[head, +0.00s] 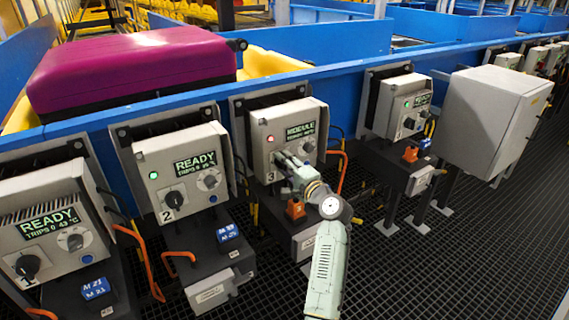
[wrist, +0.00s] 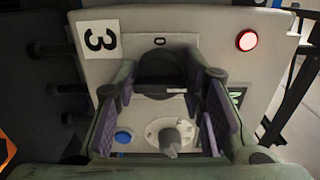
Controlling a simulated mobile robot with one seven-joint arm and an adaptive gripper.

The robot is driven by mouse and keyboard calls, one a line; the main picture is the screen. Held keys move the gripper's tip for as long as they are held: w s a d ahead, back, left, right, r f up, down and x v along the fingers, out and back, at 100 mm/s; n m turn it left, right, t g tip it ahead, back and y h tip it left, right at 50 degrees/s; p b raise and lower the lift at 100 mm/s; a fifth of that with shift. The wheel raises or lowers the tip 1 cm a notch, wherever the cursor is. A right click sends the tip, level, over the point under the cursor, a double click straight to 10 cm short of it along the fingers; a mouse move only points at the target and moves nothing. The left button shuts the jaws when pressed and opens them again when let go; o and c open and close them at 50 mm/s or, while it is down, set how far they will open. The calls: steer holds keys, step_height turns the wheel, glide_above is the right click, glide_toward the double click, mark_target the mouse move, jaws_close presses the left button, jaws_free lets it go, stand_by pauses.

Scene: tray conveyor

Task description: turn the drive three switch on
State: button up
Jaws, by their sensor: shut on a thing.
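The drive three box (head: 308,118) is light grey, with a lit red lamp (head: 270,138) and a green text display (head: 300,132). The red lamp also shows in the wrist view (wrist: 247,40), as does the "3" label (wrist: 98,39). My gripper (head: 281,161) is at the front of this box. In the wrist view, its purple-padded fingers (wrist: 161,80) stand on both sides of the black switch knob (wrist: 160,64), shut on it. The knob's pointer direction is not clear.
Drive two (head: 180,150) and drive one (head: 45,210) stand left, both showing READY; another drive box (head: 410,95) stands right. A grey dial (wrist: 170,136) and blue button (wrist: 123,137) sit near my fingers. A magenta suitcase (head: 135,70) lies behind. Orange handles flank the boxes.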

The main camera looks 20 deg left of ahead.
stand_by(0.3)
steer(key=o, duration=1.1)
steer(key=shift+o, duration=0.2)
steer(key=shift+d, duration=0.15)
steer(key=v, duration=1.1)
steer(key=shift+s+d, duration=0.25)
steer(key=shift+s, duration=0.1)
